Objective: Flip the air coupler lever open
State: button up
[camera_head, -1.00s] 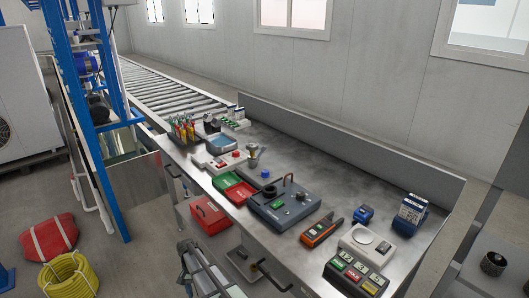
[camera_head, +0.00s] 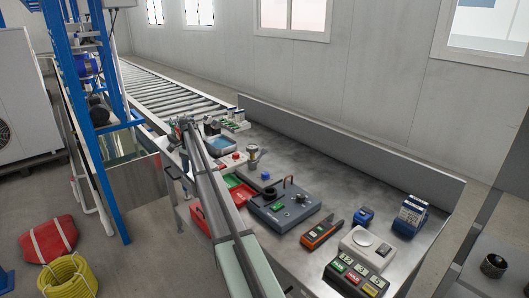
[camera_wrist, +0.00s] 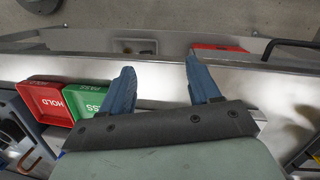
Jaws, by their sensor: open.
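My gripper (camera_wrist: 160,80) shows in the wrist view with its two blue fingers apart and nothing between them. It is over the front edge of the bench, beside the red and green trays. In the head view my arm reaches up along the bench front, and I cannot make out the fingers there. A grey station box (camera_head: 283,207) stands on the bench with a copper-coloured bent handle, a green label and dark knobs. Part of this box (camera_wrist: 22,132) shows at the left of the wrist view. I cannot tell which part is the air coupler lever.
A green tray (camera_wrist: 90,98) marked PASS and a red tray (camera_wrist: 38,99) marked HOLD lie near the bench edge. An orange meter (camera_head: 318,234), a white scale (camera_head: 362,248) and a button panel (camera_head: 352,278) stand to the right. The bench's rear middle is clear.

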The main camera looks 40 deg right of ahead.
jog(key=w+d+r+m, duration=0.1)
jog(key=w+d+r, duration=0.1)
jog(key=d+r, duration=0.4)
jog(key=m+t+y, duration=0.1)
jog(key=y, duration=0.2)
send_near(265, 150)
jog(key=x, duration=1)
jog(key=shift+w+f, duration=0.15)
jog(key=shift+w, duration=0.05)
jog(key=c, duration=1)
jog(key=shift+d+f+y, duration=0.2)
jog(key=shift+f+y, duration=0.05)
jog(key=shift+y, duration=0.25)
jog(key=shift+c, duration=0.2)
jog(key=shift+y, duration=0.3)
